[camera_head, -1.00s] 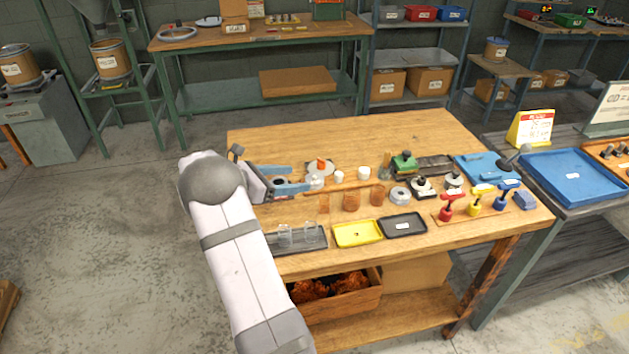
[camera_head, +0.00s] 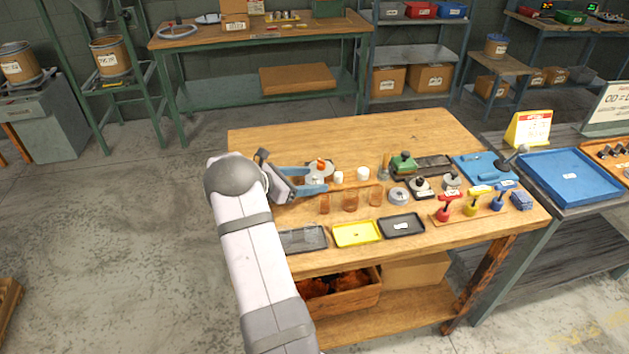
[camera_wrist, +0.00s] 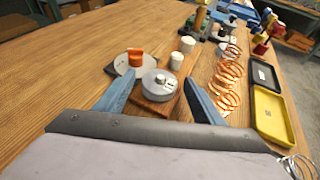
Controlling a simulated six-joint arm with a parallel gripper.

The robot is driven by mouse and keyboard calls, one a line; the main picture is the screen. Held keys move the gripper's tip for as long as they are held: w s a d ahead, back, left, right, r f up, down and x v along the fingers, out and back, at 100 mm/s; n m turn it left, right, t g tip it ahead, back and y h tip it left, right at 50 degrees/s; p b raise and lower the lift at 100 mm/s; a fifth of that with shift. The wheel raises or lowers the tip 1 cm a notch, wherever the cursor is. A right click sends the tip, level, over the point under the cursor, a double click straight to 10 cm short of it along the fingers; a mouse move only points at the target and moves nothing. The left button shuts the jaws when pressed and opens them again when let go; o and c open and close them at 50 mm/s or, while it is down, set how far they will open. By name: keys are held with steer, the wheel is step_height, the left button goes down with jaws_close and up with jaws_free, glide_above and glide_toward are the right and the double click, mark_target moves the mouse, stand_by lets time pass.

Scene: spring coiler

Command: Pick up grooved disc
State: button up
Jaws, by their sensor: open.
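A round silver disc (camera_wrist: 160,84) with a small raised hub stands on a narrow wooden board (camera_wrist: 162,112) in the wrist view. I take it for the grooved disc, though I cannot make out a groove clearly. My gripper (camera_head: 317,181) is open over the left part of the table. In the wrist view its two blue fingers lie left and right of the silver disc, with nothing held; I cannot tell whether they touch it. In the head view the gripper largely hides this disc.
A flat disc with an orange knob (camera_wrist: 136,58) sits close behind. White cylinders (camera_wrist: 177,61) stand beyond on the board. Copper coils (camera_wrist: 228,80) stand to the right, then the yellow tray (camera_wrist: 270,112) and black tray (camera_head: 402,225). The table's back left (camera_head: 290,140) is clear.

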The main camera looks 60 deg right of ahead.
mark_target(309, 181)
steer(key=shift+c, duration=0.2)
steer(key=shift+r, duration=0.1)
steer(key=c, duration=1.4)
step_height(309, 181, up, 10)
steer(key=shift+b, duration=0.8)
steer(key=shift+w, duration=0.1)
